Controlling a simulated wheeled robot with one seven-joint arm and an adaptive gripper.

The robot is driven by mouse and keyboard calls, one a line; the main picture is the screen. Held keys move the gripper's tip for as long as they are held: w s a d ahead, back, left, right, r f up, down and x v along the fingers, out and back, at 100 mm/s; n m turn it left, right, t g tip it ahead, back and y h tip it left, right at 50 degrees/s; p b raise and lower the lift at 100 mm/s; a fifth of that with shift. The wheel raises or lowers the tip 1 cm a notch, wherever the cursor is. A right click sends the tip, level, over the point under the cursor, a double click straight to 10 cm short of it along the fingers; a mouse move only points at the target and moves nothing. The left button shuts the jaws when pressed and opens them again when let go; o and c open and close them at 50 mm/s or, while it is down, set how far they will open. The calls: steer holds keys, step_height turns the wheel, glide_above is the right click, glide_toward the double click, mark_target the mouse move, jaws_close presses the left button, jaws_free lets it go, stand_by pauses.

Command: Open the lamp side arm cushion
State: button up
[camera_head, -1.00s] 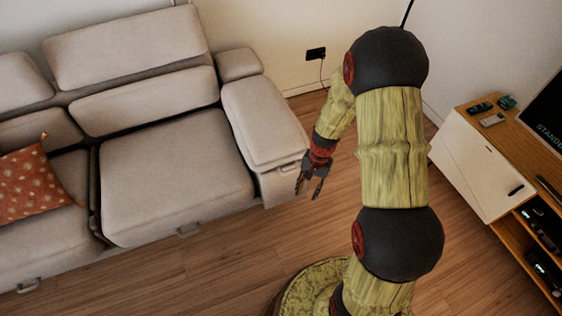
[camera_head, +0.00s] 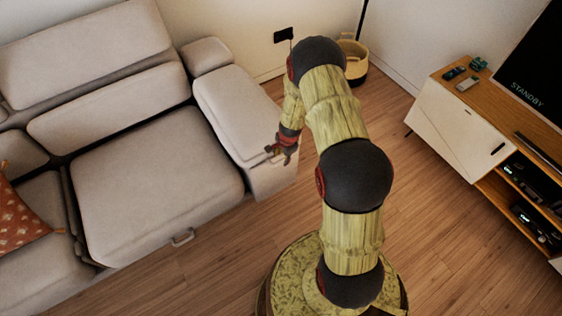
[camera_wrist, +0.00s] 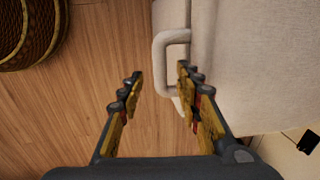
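The sofa's side arm cushion (camera_head: 235,112) is a pale beige padded block at the sofa's right end, and it lies closed on its arm base. In the wrist view the arm's beige fabric (camera_wrist: 262,60) fills the right side. A pale loop handle (camera_wrist: 161,62) sticks out from its edge, ahead of my fingers. My gripper (camera_wrist: 160,85) is open, with its two fingers apart and nothing held. The handle's near end lies close to the right finger; I cannot tell whether they touch. In the head view my gripper (camera_head: 283,150) is beside the arm's front right edge, small and partly dark.
A woven basket (camera_head: 353,60) stands by the back wall near the lamp pole (camera_head: 362,20). A media cabinet (camera_head: 466,135) is at the right. An orange patterned pillow (camera_head: 15,218) rests at left.

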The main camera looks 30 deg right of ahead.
mark_target(281, 161)
steer(key=shift+w+f+b, duration=0.2)
steer(key=shift+f+b, duration=0.1)
steer(key=shift+f, duration=0.65)
steer(key=shift+w+f+b, duration=0.15)
steer(key=shift+f+b, duration=0.15)
steer(key=shift+f, duration=0.65)
steer(key=shift+c, duration=0.4)
steer(key=c, duration=0.7)
jaws_close()
